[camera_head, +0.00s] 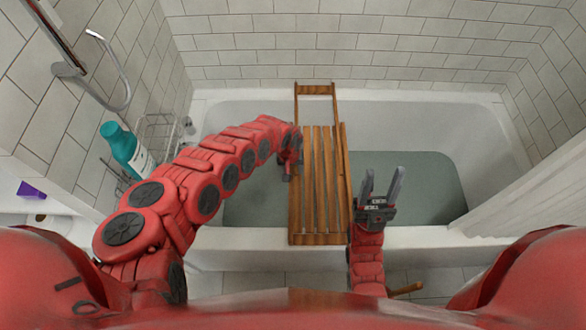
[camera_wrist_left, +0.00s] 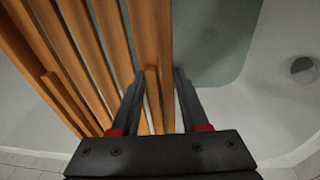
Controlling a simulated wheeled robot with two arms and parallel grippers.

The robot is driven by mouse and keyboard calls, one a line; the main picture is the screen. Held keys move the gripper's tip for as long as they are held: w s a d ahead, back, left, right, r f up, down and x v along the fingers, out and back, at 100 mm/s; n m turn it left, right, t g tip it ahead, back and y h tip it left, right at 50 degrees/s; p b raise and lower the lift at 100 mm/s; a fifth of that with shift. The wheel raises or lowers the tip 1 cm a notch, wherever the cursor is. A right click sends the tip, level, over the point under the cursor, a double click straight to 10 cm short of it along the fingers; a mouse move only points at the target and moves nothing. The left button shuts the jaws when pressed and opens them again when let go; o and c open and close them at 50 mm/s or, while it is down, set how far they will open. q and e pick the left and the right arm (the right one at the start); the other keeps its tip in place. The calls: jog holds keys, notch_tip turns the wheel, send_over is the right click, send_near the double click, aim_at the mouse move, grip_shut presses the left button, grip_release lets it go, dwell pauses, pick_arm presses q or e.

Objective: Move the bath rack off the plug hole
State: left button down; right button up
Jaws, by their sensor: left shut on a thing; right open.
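The wooden slatted bath rack (camera_head: 320,190) lies across the bathtub (camera_head: 215,238), from the far rim to the near rim. My left gripper (camera_head: 292,150) is at the rack's left side. In the left wrist view, its two fingers (camera_wrist_left: 157,75) straddle a wooden edge rail of the rack (camera_wrist_left: 115,30) and are shut on it. My right gripper (camera_head: 382,178) is open and empty, just right of the rack's near end. A round grey metal disc (camera_wrist_left: 303,69) shows on the white tub in the left wrist view; I cannot tell if it is the plug hole.
A wire basket (camera_head: 158,135) and a teal-capped bottle (camera_head: 122,147) stand at the tub's left end. A shower hose (camera_head: 122,90) hangs on the left wall. A white curtain or screen (camera_head: 530,195) is at the right.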

pick_arm(q)
jog(key=shift+f, duration=0.1)
jog(key=shift+c, duration=1.7)
grip_release()
jog(key=shift+f, duration=0.1)
